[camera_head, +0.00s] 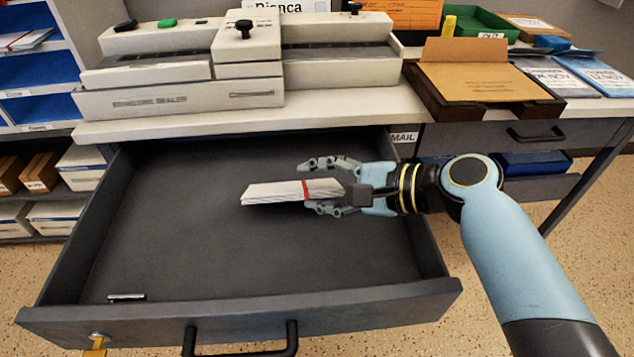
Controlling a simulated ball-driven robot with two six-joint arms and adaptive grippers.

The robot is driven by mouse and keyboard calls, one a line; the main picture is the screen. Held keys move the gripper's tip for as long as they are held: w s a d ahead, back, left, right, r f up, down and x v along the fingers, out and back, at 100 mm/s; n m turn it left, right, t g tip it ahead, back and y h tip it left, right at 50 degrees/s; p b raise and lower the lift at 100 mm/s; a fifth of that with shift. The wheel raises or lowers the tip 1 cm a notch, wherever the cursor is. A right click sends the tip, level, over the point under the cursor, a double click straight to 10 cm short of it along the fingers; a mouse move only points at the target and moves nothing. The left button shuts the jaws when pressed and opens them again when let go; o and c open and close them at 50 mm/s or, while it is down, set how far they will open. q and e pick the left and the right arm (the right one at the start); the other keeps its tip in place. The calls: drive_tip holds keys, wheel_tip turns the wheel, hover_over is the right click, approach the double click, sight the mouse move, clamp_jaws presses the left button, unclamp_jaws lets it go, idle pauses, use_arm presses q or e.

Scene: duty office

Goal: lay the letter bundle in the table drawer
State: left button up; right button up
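The letter bundle (275,193) is a stack of white envelopes with a red band, seen above the floor of the pulled-out table drawer (160,220). My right gripper (318,187) reaches in from the right and holds the bundle by its right end, which lies between the fingers. The bundle covers part of the lower finger. A dark gap shows between the upper finger and the bundle. The bundle's height over the drawer floor is hard to judge. My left gripper is not in view.
A small metallic item (126,297) lies at the drawer's front left. A key with a yellow tag (97,343) hangs at the drawer front. The white machine (180,75) and a brown tray (480,85) stand on the tabletop (340,112). The drawer's left half is otherwise clear.

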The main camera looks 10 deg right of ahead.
drive_tip(key=v, duration=1.1)
drive_tip(key=shift+s+d, duration=0.15)
drive_tip(key=shift+d, duration=0.05)
